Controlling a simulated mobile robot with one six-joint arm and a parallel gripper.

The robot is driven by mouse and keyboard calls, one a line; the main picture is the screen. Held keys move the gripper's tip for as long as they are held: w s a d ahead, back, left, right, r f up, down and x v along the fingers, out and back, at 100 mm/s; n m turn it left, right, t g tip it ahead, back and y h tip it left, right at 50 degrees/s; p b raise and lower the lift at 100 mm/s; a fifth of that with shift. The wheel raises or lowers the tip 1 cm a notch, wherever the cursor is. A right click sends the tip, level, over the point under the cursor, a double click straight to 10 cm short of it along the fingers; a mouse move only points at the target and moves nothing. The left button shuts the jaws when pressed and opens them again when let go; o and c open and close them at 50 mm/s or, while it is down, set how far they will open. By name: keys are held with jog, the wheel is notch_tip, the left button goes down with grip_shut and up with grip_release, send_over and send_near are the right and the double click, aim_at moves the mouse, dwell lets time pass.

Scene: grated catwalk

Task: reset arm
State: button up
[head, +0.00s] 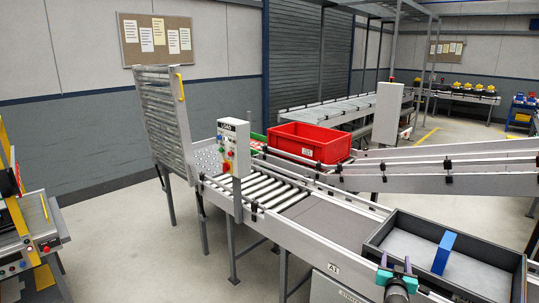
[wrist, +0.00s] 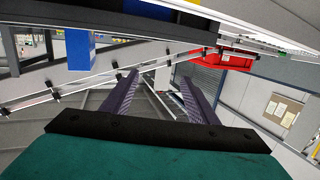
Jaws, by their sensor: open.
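My gripper (head: 395,268) is at the lower right of the head view, in front of the near edge of a grey tray (head: 487,252). In the wrist view, its two purple fingers (wrist: 160,92) stand wide apart with nothing between them, so it is open and empty.
A red crate (head: 308,146) stands on the conveyor line farther back. A control box (head: 234,148) with buttons rises beside the rollers (head: 265,190). A raised roller gate (head: 166,110) stands at the left end. A yellow-framed machine (head: 30,235) is at far left, with open floor between.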

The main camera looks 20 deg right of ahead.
jog(key=w+a+f+n+y+b, duration=0.1)
jog(key=w+a+f+y, duration=0.1)
jog(key=w+a+f, duration=0.55)
jog(key=w+a+f+n+y+b, duration=0.1)
jog(key=w+a+f+n+y, duration=0.2)
jog(key=a+f, duration=0.7)
jog(key=w+a+f+n+g+y+b, duration=0.1)
jog(key=a+f+y, duration=0.1)
jog(key=a+f, duration=0.7)
jog(key=a+f+g+y+b, duration=0.2)
jog(key=a+f, duration=0.4)
jog(key=a, duration=0.7)
jog(key=s+a+f+n+g+y+b, duration=0.25)
jog(key=s+a+f+g, duration=0.35)
jog(key=s+a+f, duration=1.1)
jog(key=s+a+r+n+g, duration=0.1)
jog(key=s+g, duration=0.3)
jog(key=s, duration=0.4)
jog(key=s+a+r+n+g, duration=0.1)
jog(key=s+g, duration=0.3)
jog(key=s, duration=0.5)
jog(key=shift+a+r+n+y, duration=0.35)
jog(key=shift+a+r+y, duration=0.1)
jog(key=shift+a+r, duration=0.4)
